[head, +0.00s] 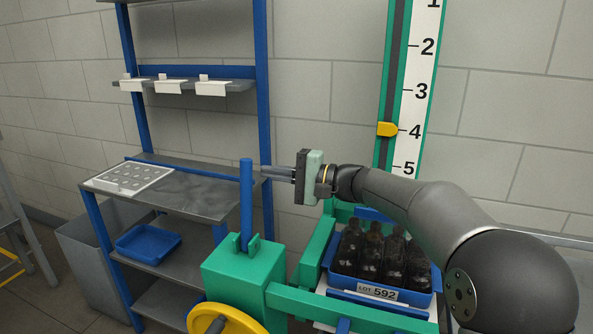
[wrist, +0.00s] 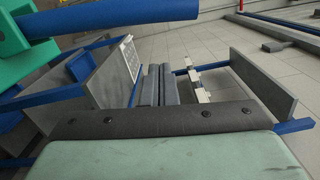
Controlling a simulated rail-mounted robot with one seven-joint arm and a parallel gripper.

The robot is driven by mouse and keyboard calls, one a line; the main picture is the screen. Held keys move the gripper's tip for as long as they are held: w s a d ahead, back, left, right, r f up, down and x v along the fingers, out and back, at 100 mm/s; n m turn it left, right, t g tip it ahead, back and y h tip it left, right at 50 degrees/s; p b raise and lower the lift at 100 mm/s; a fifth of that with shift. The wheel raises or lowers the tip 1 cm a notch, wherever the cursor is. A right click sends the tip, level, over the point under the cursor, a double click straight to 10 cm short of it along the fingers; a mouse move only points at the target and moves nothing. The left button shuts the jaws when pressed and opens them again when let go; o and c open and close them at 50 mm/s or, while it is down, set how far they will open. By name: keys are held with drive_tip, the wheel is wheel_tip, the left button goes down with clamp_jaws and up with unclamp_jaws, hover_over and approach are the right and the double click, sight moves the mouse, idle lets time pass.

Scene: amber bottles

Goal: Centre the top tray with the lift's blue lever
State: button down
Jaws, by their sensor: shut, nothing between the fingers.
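The blue lever (head: 246,198) stands upright on the green housing (head: 243,270) of the lift. In the wrist view the lever (wrist: 110,19) crosses the upper left corner, clear of my fingers. My gripper (head: 265,172) is shut and empty, its fingers pointing left, just right of the lever's upper part in the head view. Its fingers (wrist: 158,84) lie together in the wrist view. The top tray (head: 416,299) is blue, labelled LOT 592, holds several dark bottles and sits within the green lift frame. My arm hides part of its right side.
A yellow handwheel (head: 229,319) is below the lever. A numbered scale (head: 416,70) with a yellow pointer (head: 387,129) near 4 stands behind. A blue-framed shelf unit (head: 192,198) is at left, carrying a white dotted sheet (head: 130,178) and an empty blue tray (head: 148,243).

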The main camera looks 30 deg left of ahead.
drive_tip(key=shift+s+d+r, duration=0.1)
drive_tip(key=shift+s+r, duration=0.1)
drive_tip(key=shift+s, duration=0.7)
drive_tip(key=shift+s+r, duration=0.15)
drive_tip(key=shift+s, duration=0.7)
drive_tip(key=shift+s+f+b, duration=0.1)
drive_tip(key=shift+b, duration=0.3)
drive_tip(key=s+d+f+n+b, duration=0.1)
drive_tip(key=s+n+b, duration=0.9)
drive_tip(key=b, duration=1.4)
drive_tip(key=s+d, duration=0.1)
drive_tip(key=s, duration=0.2)
drive_tip(key=shift+f+b, duration=0.2)
drive_tip(key=shift+b, duration=0.1)
